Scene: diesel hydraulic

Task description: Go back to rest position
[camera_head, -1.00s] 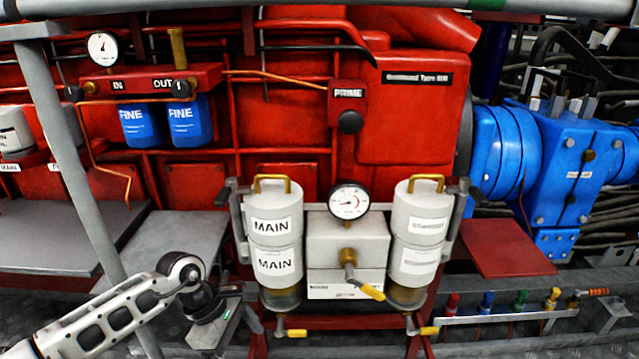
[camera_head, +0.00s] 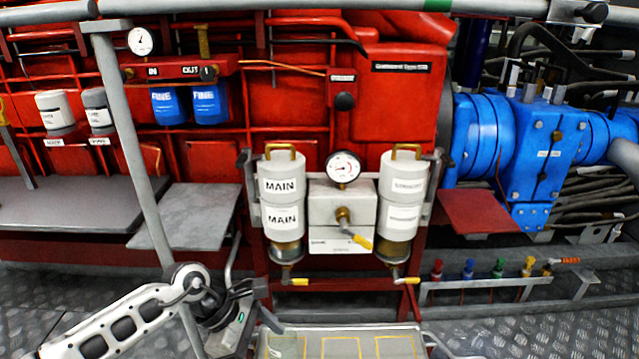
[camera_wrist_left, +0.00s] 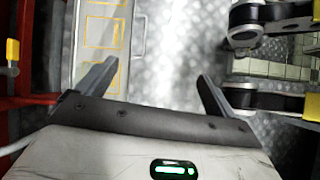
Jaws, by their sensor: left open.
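My left gripper (camera_wrist_left: 156,86) is open and empty in the left wrist view, its two dark fingers wide apart above a grey patterned floor. In the head view my left arm comes in from the lower left, and its gripper (camera_head: 262,328) is low, in front of and below the white MAIN filter canisters (camera_head: 283,222), touching nothing that I can see. My right gripper is not in view.
A pale tray (camera_head: 412,328) with yellow squares lies at the bottom; it also shows in the left wrist view (camera_wrist_left: 124,62). A yellow-handled valve (camera_head: 358,240) sits between the canisters. Grey ledges (camera_head: 195,212) and a slanted post (camera_head: 130,140) stand left.

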